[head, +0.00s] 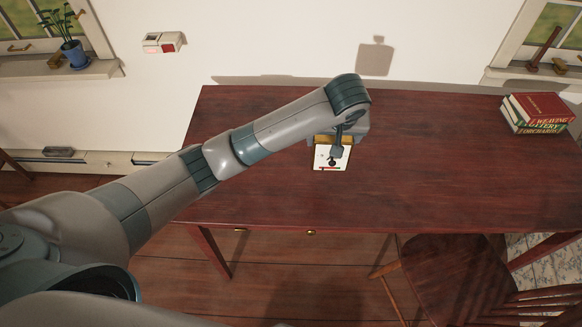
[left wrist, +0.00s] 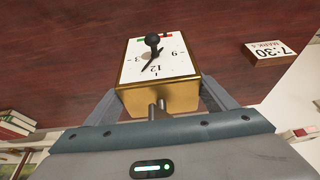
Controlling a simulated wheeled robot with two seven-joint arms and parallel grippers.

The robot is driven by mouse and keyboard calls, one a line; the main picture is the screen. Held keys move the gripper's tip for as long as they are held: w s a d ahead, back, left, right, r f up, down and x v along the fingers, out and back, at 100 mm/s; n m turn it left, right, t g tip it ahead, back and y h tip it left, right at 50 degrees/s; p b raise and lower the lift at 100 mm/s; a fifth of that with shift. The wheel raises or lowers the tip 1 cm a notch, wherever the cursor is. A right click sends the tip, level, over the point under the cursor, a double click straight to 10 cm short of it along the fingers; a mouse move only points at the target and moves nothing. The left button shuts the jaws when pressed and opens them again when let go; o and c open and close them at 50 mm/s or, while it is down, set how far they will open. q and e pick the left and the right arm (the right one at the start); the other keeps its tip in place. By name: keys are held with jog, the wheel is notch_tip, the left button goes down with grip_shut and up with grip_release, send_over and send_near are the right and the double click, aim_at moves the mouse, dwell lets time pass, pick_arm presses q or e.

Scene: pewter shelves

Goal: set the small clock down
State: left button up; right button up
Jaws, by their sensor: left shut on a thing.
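The small clock (head: 325,160) has a white face with black numerals and a gold-coloured case. It is over the dark red wooden desk (head: 450,190), near the middle of the desk in the head view. My left gripper (head: 338,148) is shut on it. In the left wrist view the clock (left wrist: 165,57) sits between the two fingers, its gold side towards the camera. I cannot tell whether the clock touches the desk top. My right gripper is not in view.
Several books (head: 538,110) are stacked at the desk's right back. A card or block reading 7:30 (left wrist: 268,52) shows in the left wrist view. A wooden chair (head: 455,262) stands at the desk's front right.

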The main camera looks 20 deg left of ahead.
pick_arm(q)
jog(key=shift+a, duration=0.2)
jog(key=w+a+f+p, duration=0.3)
jog(key=a+f, duration=0.3)
jog(key=a, duration=0.5)
jog(key=shift+f+p, duration=0.4)
jog(key=shift+p, duration=0.05)
notch_tip(320, 180, down, 4)
jog(key=shift+r+p, duration=0.1)
jog(key=shift+p, duration=0.7)
